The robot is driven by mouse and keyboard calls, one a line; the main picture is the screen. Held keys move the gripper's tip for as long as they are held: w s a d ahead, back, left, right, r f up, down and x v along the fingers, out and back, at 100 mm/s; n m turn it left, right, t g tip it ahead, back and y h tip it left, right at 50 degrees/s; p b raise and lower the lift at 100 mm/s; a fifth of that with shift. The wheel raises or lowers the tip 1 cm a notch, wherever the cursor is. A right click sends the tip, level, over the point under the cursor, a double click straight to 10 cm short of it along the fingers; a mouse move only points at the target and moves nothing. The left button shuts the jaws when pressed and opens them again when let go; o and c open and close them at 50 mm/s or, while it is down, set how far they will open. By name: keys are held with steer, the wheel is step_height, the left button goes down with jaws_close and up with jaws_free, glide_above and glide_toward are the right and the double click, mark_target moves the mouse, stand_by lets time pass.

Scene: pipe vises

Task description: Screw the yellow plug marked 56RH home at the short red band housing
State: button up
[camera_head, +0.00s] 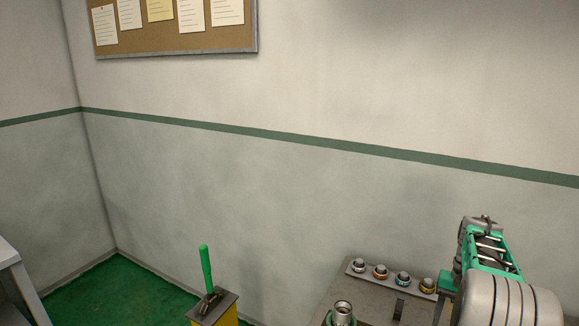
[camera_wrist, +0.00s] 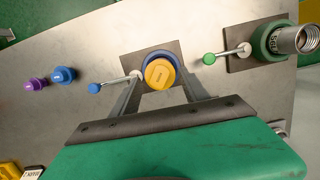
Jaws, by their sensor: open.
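In the wrist view a yellow plug (camera_wrist: 160,73) sits in a blue ring on a dark square plate; its marking is too small to read. My gripper (camera_wrist: 160,82) is open, with one finger on each side of the yellow plug; I cannot tell whether they touch it. Another yellow piece (camera_wrist: 9,170) shows at the lower left corner, beside a white tag with unclear lettering. In the head view, a fitting with an orange-red band (camera_head: 380,271) stands on a strip; I cannot tell whether it is the short red band housing. My arm hides the bench's right side there.
A green vise (camera_wrist: 262,45) holds a threaded metal pipe (camera_wrist: 296,40) at the right. Blue (camera_wrist: 63,75) and purple (camera_wrist: 36,83) plugs stand at the left. In the head view, a yellow box with a green lever (camera_head: 206,266) stands left of the bench (camera_head: 365,285).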

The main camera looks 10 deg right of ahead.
steer(key=shift+r+n+p, duration=0.45)
steer(key=shift+n+p, duration=0.25)
steer(key=shift+p, duration=0.5)
steer(key=shift+a+n+p, duration=0.1)
steer(key=shift+n+p, duration=0.3)
steer(key=shift+p, duration=0.35)
steer(key=shift+f, duration=0.4)
steer(key=shift+f+b, duration=0.1)
steer(key=shift+b, duration=0.2)
steer(key=shift+f+b, duration=0.6)
steer(key=shift+f, duration=0.5)
steer(key=shift+s+r, duration=0.1)
